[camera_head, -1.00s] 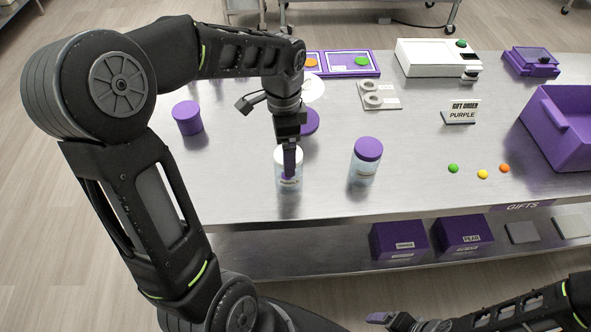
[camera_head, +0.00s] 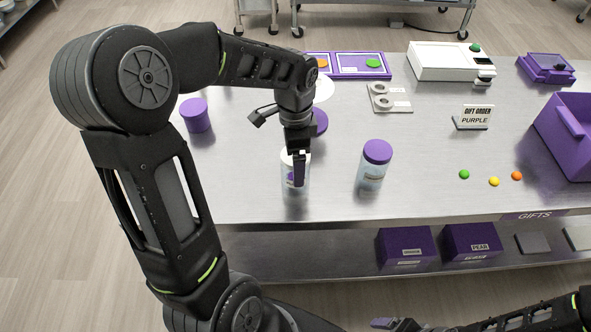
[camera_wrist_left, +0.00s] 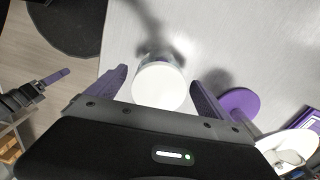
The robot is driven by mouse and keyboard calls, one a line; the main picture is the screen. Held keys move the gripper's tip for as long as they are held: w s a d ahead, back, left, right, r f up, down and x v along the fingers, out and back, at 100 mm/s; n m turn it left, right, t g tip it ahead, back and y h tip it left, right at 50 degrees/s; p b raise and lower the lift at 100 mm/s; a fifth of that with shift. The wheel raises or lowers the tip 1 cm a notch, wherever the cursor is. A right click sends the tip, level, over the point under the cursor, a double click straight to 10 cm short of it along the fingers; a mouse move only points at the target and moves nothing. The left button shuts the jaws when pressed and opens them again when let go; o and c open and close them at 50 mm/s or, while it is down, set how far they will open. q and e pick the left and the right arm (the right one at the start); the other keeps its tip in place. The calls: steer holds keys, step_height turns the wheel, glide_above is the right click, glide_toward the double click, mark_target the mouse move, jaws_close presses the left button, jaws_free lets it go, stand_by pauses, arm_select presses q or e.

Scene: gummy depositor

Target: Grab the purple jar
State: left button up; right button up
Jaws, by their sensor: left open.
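A clear jar with a purple lid (camera_head: 374,166) stands upright on the steel table, right of my left gripper. A white-lidded jar (camera_head: 287,176) with a purple mark stands under my left gripper (camera_head: 299,172), partly hidden by its finger. In the left wrist view the round white lid (camera_wrist_left: 159,86) lies between the two purple fingers of my left gripper (camera_wrist_left: 158,82), which are open with gaps on both sides. A solid purple cylinder (camera_head: 196,116) stands to the left. My right gripper (camera_head: 388,323) shows only partly at the bottom edge, away from the jars.
A purple disc (camera_head: 319,122) lies behind the left gripper. A gift order sign (camera_head: 473,118) reads PURPLE. Several candies lie front right near a purple bin (camera_head: 570,140). A white machine (camera_head: 445,62) stands at the back.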

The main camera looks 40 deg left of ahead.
arm_select(q)
steer(key=shift+f+p, duration=0.35)
steer(key=shift+f, duration=2.25)
steer(key=c, duration=1.5)
